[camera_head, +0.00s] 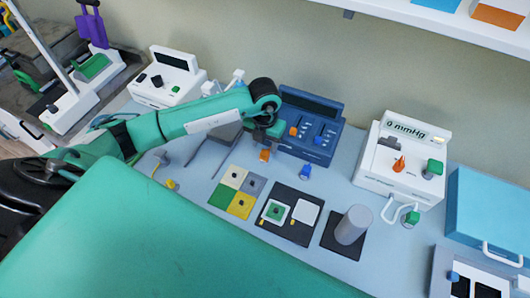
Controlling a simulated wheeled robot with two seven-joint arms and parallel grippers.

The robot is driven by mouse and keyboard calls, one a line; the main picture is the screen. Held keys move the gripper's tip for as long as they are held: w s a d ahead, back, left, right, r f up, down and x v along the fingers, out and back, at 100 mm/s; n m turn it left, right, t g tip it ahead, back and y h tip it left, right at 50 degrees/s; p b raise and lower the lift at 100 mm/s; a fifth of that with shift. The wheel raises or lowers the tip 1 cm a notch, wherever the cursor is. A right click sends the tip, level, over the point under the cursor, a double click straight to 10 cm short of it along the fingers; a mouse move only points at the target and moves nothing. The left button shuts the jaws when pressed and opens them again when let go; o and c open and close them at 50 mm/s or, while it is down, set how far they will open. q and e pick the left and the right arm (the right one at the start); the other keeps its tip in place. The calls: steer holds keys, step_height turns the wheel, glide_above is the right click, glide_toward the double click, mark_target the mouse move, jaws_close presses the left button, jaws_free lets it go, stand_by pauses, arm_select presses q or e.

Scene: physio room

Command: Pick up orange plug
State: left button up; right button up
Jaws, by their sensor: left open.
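The orange plug (264,155) is a small orange block on the grey-blue tabletop, in front of the left end of the blue control unit (318,143). My left gripper (262,138) is right above it, pointing down, with its jaws open. The fingers are small and partly dark in this view, and I cannot tell whether they touch the plug. My right gripper is not in view.
A blue plug (305,172), a yellow plug (171,184) and a green plug (411,217) are nearby. A white mmHg unit (375,182) stands right, a grey cylinder (352,225) in front of it. A large green surface (150,245) fills the foreground.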

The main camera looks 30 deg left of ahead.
mark_target(265, 152)
arm_select(q)
step_height(265, 152, down, 4)
steer(key=shift+s+d+f+p, duration=0.1)
steer(key=shift+s+p, duration=0.05)
steer(key=shift+p, duration=1)
steer(key=shift+f, duration=0.3)
steer(key=c, duration=0.9)
